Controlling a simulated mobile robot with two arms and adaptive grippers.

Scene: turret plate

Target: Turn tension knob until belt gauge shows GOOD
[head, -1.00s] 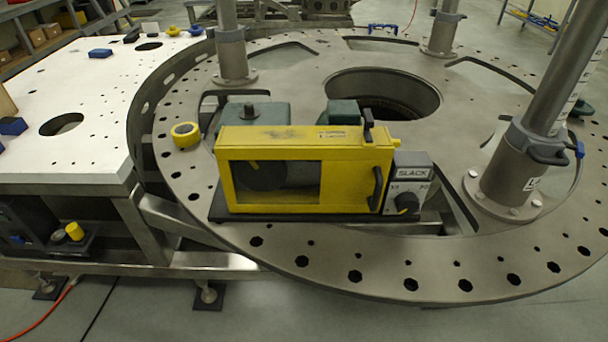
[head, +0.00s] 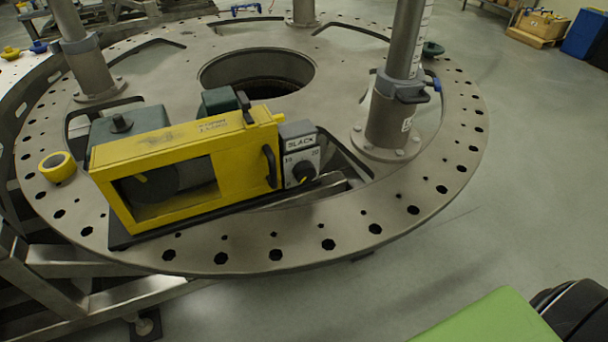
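The yellow belt housing (head: 150,142) sits on the round turret plate, with a dark pulley (head: 148,185) behind its window. At its right end is a grey gauge box (head: 290,150). The belt gauge label (head: 300,142) reads SLACK. The black tension knob (head: 304,172) is on the box face below it, with a light pointer mark. Small markings beside the knob are too small to read fully. Neither of my grippers is in view, and nothing touches the knob.
The grey turret plate (head: 400,213) has holes around its rim. A thick upright post (head: 398,100) stands right of the gauge box. A yellow tape roll (head: 57,167) lies left of the housing. A green panel (head: 490,320) and black part fill the lower right corner.

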